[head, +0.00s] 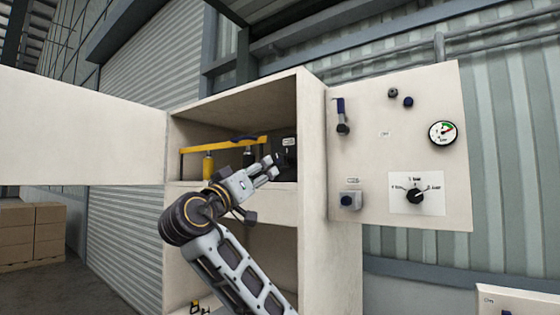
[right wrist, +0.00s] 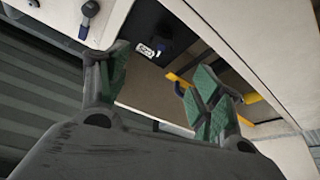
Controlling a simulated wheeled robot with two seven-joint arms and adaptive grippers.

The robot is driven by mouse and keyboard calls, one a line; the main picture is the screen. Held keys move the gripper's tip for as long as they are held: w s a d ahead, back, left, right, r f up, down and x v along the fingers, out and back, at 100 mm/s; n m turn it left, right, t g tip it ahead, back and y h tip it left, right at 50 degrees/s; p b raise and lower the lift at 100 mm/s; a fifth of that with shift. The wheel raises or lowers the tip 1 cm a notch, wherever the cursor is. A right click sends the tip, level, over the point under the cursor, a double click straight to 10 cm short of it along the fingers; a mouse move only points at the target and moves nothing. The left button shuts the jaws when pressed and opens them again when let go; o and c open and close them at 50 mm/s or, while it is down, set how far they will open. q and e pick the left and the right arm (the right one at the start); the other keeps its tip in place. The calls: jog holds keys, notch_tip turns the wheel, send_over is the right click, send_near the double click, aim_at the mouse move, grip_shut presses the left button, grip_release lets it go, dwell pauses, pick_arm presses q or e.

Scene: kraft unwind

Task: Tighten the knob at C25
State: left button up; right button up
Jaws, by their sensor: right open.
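No label is legible enough for me to read C25. A dark box with a small white label (head: 289,143) is inside the open cabinet, at the right of its upper compartment. It also shows in the right wrist view as a dark plate with a white label (right wrist: 147,50); a dark knob-like shape (right wrist: 166,29) is by the label there. My right gripper (head: 273,167) is in front of the upper compartment, near the dark box. In the right wrist view its padded fingers (right wrist: 160,80) are apart, with nothing between them. My left gripper is not in view.
A yellow bar (head: 225,144) spans the compartment. The open door (head: 80,130) extends left. Cardboard boxes (head: 32,235) stand lower left.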

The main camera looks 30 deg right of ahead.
aim_at(278, 160)
jog(key=p+x, duration=0.5)
jog(key=x, duration=0.8)
jog(key=shift+w+d+r, duration=0.2)
jog(key=shift+d, duration=0.1)
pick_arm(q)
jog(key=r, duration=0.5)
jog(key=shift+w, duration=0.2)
pick_arm(e)
jog(key=c, duration=1.1)
jog(key=shift+o, duration=0.2)
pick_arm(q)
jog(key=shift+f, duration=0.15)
